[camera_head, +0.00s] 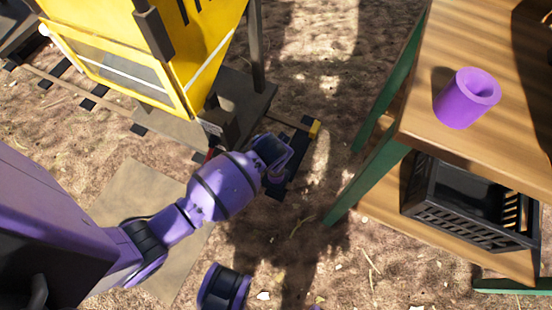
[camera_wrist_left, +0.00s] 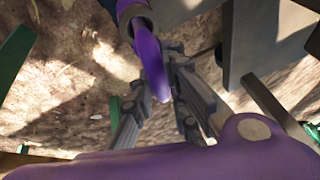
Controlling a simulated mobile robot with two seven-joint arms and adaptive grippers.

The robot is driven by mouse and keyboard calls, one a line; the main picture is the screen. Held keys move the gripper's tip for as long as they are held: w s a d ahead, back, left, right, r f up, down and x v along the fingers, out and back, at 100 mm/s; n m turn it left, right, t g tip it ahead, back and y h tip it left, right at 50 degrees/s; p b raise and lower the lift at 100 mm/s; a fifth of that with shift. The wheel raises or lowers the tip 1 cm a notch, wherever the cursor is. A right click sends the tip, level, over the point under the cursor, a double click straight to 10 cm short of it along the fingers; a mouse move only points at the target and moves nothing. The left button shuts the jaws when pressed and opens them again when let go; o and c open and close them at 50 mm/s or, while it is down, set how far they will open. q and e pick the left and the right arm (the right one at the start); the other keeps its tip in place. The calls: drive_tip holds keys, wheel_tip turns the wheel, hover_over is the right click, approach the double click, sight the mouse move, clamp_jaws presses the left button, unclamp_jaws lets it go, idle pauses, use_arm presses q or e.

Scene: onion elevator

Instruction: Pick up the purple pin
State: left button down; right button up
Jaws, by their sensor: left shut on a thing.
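A purple pin (camera_wrist_left: 150,62) with a tapered tip shows in the left wrist view, between the dark fingers of my left gripper (camera_wrist_left: 158,88). The gripper is shut on it. The pin's upper end is by a round purple part with a pale centre; I cannot tell whether they are joined. In the head view my left arm reaches to beside the yellow machine (camera_head: 205,60), and the wrist largely hides the gripper and the pin. My right gripper is not in view.
A wooden table (camera_head: 430,125) with green legs stands at the right. A hollow purple cylinder (camera_head: 458,105) stands on its top, and a black crate (camera_head: 470,222) sits on its lower shelf. Bare ground lies between the table and the machine.

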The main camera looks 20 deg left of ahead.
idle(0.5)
use_arm(q)
wheel_tip(320, 180, up, 10)
drive_tip(key=p, duration=0.5)
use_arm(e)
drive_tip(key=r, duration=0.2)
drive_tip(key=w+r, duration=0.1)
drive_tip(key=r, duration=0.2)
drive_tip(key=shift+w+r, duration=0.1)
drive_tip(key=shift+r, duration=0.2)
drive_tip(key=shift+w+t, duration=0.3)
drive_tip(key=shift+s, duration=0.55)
